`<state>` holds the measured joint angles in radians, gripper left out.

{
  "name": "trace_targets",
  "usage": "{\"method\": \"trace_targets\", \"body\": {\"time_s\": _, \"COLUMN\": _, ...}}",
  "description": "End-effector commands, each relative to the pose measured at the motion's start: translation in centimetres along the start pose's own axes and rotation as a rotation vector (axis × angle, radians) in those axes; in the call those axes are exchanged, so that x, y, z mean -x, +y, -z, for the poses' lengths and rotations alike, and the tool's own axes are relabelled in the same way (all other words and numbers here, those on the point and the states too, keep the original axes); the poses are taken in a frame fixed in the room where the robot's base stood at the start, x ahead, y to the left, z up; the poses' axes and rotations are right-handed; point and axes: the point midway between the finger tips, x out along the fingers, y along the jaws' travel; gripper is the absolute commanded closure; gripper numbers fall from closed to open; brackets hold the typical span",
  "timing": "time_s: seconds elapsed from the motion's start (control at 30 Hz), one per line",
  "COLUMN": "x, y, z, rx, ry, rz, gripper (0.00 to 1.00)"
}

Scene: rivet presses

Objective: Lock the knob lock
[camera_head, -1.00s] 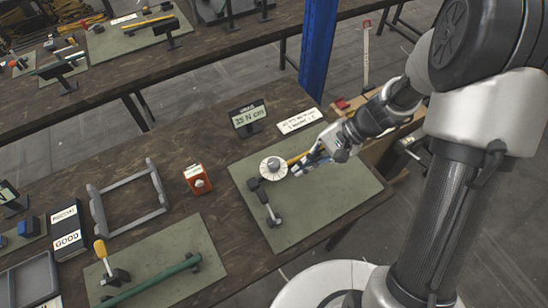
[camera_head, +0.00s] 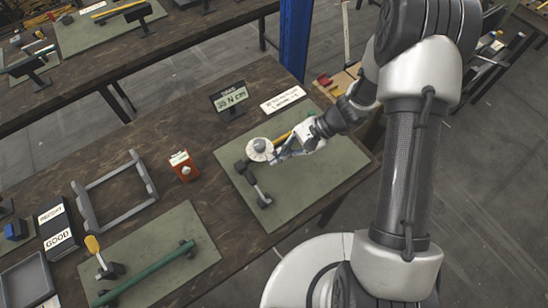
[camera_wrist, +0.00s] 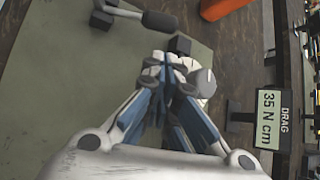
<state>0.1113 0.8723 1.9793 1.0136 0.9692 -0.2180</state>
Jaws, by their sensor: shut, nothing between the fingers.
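A round pale dial knob (camera_head: 259,149) with a grey centre stands on the green mat (camera_head: 325,175) at the right of the bench. In the wrist view the white knob (camera_wrist: 204,84) shows just beyond my fingertips, partly hidden by them. My gripper (camera_head: 277,156) is shut and empty, low over the mat, with its tips close beside the knob's right side. I cannot tell whether they touch it. My gripper also fills the middle of the wrist view (camera_wrist: 172,75). Which small part is the lock is too small to tell.
A dark block (camera_head: 241,168) and a lever (camera_head: 259,193) with a black end lie near the knob. A display (camera_head: 231,99) reads DRAG 35 N cm. A red box (camera_head: 184,166) stands left of the mat, beside a grey frame (camera_head: 118,191). A yellow bar (camera_head: 283,138) lies behind my gripper.

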Motion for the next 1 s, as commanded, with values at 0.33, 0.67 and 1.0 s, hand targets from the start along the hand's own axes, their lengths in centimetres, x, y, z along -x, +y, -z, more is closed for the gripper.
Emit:
{"method": "trace_targets", "body": {"time_s": 0.33, "x": -6.4, "y": 0.2, "z": 0.0, "rx": 0.0, "ry": -0.002, "rz": -0.003, "gripper": 1.0}}
{"method": "trace_targets", "body": {"time_s": 0.67, "x": -8.1, "y": 0.1, "z": 0.0, "rx": 0.0, "ry": -0.001, "rz": 0.0, "gripper": 1.0}}
{"method": "trace_targets", "body": {"time_s": 1.0, "x": -8.0, "y": -0.1, "z": 0.1, "rx": 0.005, "ry": 0.0, "rz": 0.004, "gripper": 1.0}}
